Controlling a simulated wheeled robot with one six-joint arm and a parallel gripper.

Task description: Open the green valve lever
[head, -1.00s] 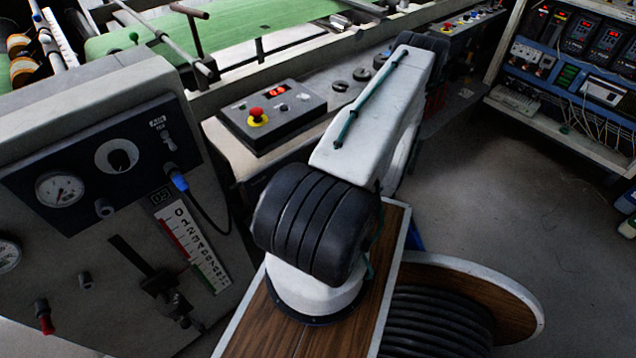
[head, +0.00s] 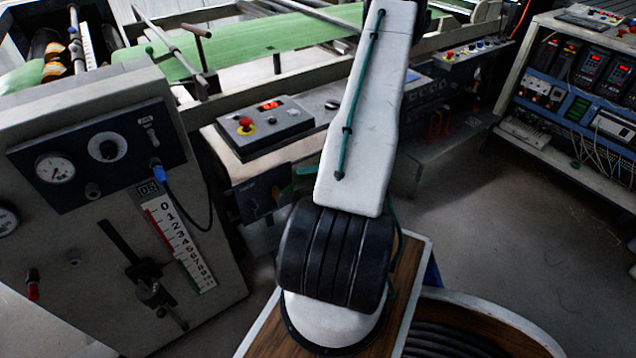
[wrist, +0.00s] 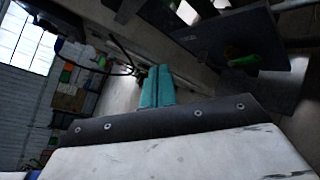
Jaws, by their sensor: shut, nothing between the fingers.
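The green valve lever (head: 306,171) shows as a small green piece in the head view, left of my arm link and below the bench with the red button box. My arm may hide part of it. In the wrist view a green handle (wrist: 244,60) sits beside a dark plate, upper right; it appears to be the same lever. My gripper (wrist: 158,72) has teal fingers, which are together and empty in the wrist view. The lever is to the right of the fingers there, apart from them.
A grey control cabinet (head: 75,230) with gauges stands at the left. A button box (head: 264,126) with a red stop button lies on the bench. A cable reel (head: 490,318) is at the lower right. An instrument rack (head: 570,100) stands right, with open floor before it.

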